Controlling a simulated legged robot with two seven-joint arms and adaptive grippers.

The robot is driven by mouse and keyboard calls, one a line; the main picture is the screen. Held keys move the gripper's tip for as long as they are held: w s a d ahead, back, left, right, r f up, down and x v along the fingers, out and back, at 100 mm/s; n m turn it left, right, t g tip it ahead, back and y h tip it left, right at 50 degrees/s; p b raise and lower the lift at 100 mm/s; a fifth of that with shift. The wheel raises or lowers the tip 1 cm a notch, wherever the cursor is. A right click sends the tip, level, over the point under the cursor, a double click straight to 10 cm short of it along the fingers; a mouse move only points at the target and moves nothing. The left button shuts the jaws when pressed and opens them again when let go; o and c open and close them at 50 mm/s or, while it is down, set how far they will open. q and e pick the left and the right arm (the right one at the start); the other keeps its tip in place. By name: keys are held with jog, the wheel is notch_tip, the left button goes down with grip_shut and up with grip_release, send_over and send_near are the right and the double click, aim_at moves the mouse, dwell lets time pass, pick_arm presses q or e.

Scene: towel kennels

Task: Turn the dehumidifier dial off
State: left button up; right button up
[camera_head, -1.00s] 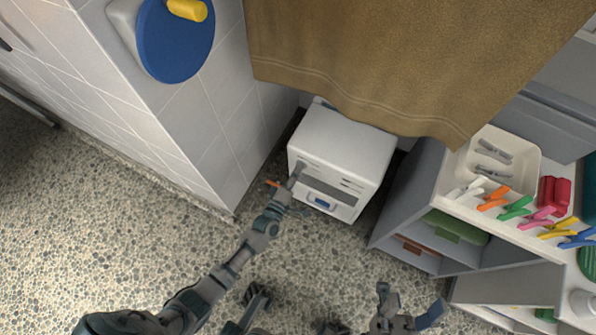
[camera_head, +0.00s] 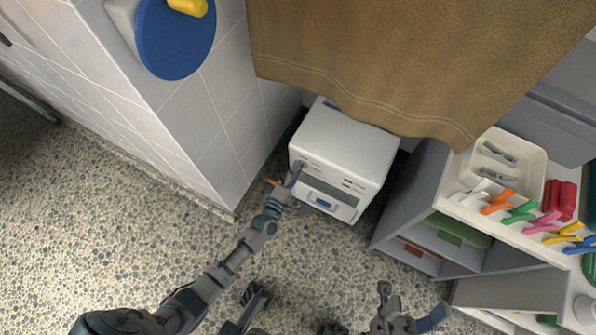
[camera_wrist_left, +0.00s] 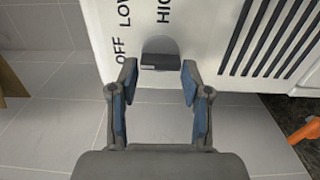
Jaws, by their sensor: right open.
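The white dehumidifier (camera_head: 342,142) stands on the pebbled floor against the wall. The left wrist view shows its white face (camera_wrist_left: 215,20) with the words OFF, LOW and HIGH, the last cut off at the top, and vent slots to the right. The dark grey dial (camera_wrist_left: 161,60) sits below the lettering. My left gripper (camera_wrist_left: 157,80) is open, its blue-padded fingers on either side of the dial's lower part; I cannot tell whether they touch it. In the head view my left gripper (camera_head: 294,175) covers the dial. My right gripper (camera_head: 405,310) is open and empty, low in the picture.
A tiled wall corner (camera_head: 215,165) is at the left. The floor in front is open.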

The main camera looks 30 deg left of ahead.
pick_arm(q)
jog(key=shift+o, duration=0.7)
jog(key=shift+f, duration=0.1)
jog(key=shift+d, duration=0.1)
jog(key=s, duration=1.2)
jog(key=shift+a, duration=0.25)
jog(key=shift+f, duration=0.1)
